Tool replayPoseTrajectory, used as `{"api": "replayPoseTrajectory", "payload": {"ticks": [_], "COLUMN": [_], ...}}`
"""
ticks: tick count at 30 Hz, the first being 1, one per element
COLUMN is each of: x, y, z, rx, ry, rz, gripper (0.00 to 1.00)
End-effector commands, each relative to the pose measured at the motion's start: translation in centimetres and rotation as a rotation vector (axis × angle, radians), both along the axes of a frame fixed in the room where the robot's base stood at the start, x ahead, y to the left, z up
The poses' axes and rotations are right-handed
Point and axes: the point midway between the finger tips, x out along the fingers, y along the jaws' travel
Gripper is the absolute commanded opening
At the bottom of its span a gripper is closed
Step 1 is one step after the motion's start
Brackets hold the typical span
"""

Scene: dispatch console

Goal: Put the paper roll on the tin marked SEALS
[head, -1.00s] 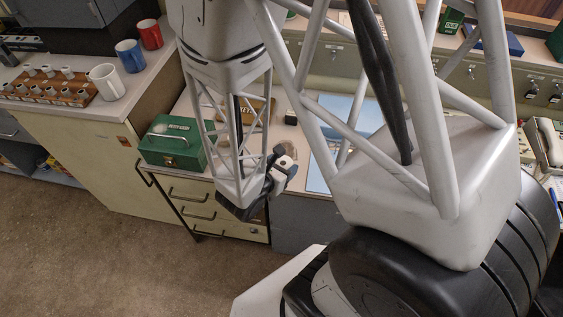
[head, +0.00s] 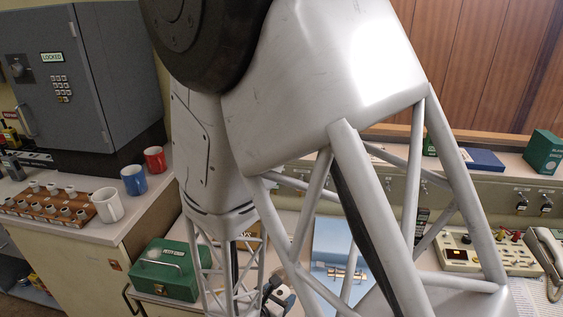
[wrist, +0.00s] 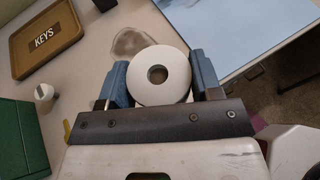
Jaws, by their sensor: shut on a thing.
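My gripper (wrist: 160,78) is shut on the white paper roll (wrist: 143,91), with one blue finger on each side of it. The roll's round end and dark core hole face the wrist camera. In the head view my gripper (head: 276,299) is low at the bottom edge, right of the green box, and partly cut off. A tan tin marked KEYS (wrist: 22,54) lies at the upper left of the wrist view. I cannot make out a tin marked SEALS in either view.
A green petty cash box (head: 166,270) stands left of my gripper and shows in the wrist view (wrist: 20,140). A clear glass dish (wrist: 128,42) lies just beyond the roll. A small white-topped object (wrist: 44,92) stands near KEYS. A blue sheet (wrist: 235,28) lies to the right.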

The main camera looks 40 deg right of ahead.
Motion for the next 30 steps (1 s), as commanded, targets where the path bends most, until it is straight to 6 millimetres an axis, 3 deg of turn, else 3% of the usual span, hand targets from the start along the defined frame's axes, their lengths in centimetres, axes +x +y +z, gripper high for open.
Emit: {"api": "replayPoseTrajectory", "payload": {"ticks": [8,14,21,30], "x": [3.9,9.2,16.2,23.1], "y": [-1.0,-3.0,-6.7,-12.5], "z": [1.3,3.8,8.5,15.7], "rx": [-0.001,0.001,0.003,0.007], "ry": [-0.002,0.000,0.004,0.004], "rz": [-0.032,-0.073,-0.123,-0.173], "gripper": [0.34,0.34,0.34,0.34]}}
